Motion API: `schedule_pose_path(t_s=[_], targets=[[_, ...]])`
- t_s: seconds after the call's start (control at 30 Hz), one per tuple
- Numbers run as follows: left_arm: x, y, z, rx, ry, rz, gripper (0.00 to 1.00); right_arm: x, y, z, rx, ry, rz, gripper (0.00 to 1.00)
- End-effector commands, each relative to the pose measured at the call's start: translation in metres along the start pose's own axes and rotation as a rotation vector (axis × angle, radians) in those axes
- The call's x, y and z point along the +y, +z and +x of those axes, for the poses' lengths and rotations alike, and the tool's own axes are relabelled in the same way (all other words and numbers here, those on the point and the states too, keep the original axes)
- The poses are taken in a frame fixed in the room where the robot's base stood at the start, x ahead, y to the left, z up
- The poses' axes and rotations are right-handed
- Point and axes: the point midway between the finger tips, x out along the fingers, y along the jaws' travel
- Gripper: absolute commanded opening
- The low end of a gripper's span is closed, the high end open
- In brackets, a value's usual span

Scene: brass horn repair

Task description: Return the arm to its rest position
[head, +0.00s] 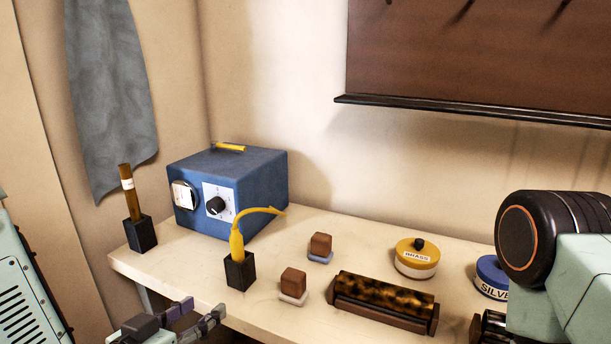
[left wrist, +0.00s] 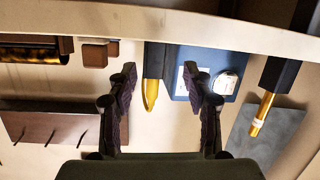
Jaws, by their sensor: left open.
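My left gripper (head: 203,309) is open and empty at the bottom of the head view, in front of the bench's front edge. In the left wrist view its two fingers (left wrist: 160,72) are spread with nothing between them. That view is upside down, with the yellow-handled tool and blue box beyond the fingers. Part of my right arm shows at the right edge of the head view; its gripper is not visible.
The bench (head: 365,240) bears a blue box (head: 265,185), a yellow tool (head: 237,243) in a black holder, a brown stick (head: 128,190) in another, two brown blocks (head: 293,281) (head: 320,245), a mottled roll (head: 385,293), a brass tin (head: 416,262) and a silver tin (head: 490,275).

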Motion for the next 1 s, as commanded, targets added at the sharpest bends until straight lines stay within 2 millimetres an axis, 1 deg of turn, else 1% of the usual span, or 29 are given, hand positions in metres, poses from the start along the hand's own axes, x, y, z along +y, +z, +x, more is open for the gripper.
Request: schedule_pose_path(t_s=[0.03, 0.07, 0.1, 0.17, 0.2, 0.27, 0.3, 0.37, 0.4, 0.47, 0.5, 0.6, 0.7, 0.8, 1.0], targets=[[-0.004, 0.03, 0.0, -0.119, -0.024, -0.031, 0.51, 0.0, 0.0, 0.0, 0.0, 0.0, 0.0, 0.0], [-0.006, 0.051, -0.003, -0.198, -0.042, -0.054, 0.51, 0.0, 0.0, 0.0, 0.0, 0.0, 0.0, 0.0], [-0.008, 0.078, -0.008, -0.296, -0.065, -0.08, 0.51, 0.0, 0.0, 0.0, 0.0, 0.0, 0.0, 0.0], [-0.011, 0.116, -0.02, -0.438, -0.103, -0.12, 0.51, 0.0, 0.0, 0.0, 0.0, 0.0, 0.0, 0.0], [-0.012, 0.141, -0.03, -0.529, -0.13, -0.145, 0.51, 0.0, 0.0, 0.0, 0.0, 0.0, 0.0, 0.0], [-0.012, 0.176, -0.049, -0.663, -0.17, -0.178, 0.51, 0.0, 0.0, 0.0, 0.0, 0.0, 0.0, 0.0], [-0.011, 0.199, -0.063, -0.75, -0.197, -0.198, 0.51, 0.0, 0.0, 0.0, 0.0, 0.0, 0.0, 0.0], [-0.009, 0.23, -0.087, -0.875, -0.237, -0.222, 0.51, 0.0, 0.0, 0.0, 0.0, 0.0, 0.0, 0.0], [-0.007, 0.249, -0.104, -0.953, -0.261, -0.231, 0.51, 0.0, 0.0, 0.0, 0.0, 0.0, 0.0, 0.0], [-0.004, 0.274, -0.128, -1.056, -0.292, -0.238, 0.51, 0.0, 0.0, 0.0, 0.0, 0.0, 0.0, 0.0], [-0.001, 0.288, -0.143, -1.114, -0.304, -0.235, 0.51, 0.0, 0.0, 0.0, 0.0, 0.0, 0.0, 0.0], [0.006, 0.312, -0.169, -1.2, -0.308, -0.213, 0.51, 0.0, 0.0, 0.0, 0.0, 0.0, 0.0, 0.0], [0.011, 0.324, -0.183, -1.243, -0.296, -0.199, 0.51, 0.0, 0.0, 0.0, 0.0, 0.0, 0.0, 0.0], [0.013, 0.328, -0.189, -1.258, -0.294, -0.199, 0.51, 0.0, 0.0, 0.0, 0.0, 0.0, 0.0, 0.0], [0.013, 0.328, -0.189, -1.257, -0.293, -0.2, 0.51, 0.0, 0.0, 0.0, 0.0, 0.0, 0.0, 0.0]])
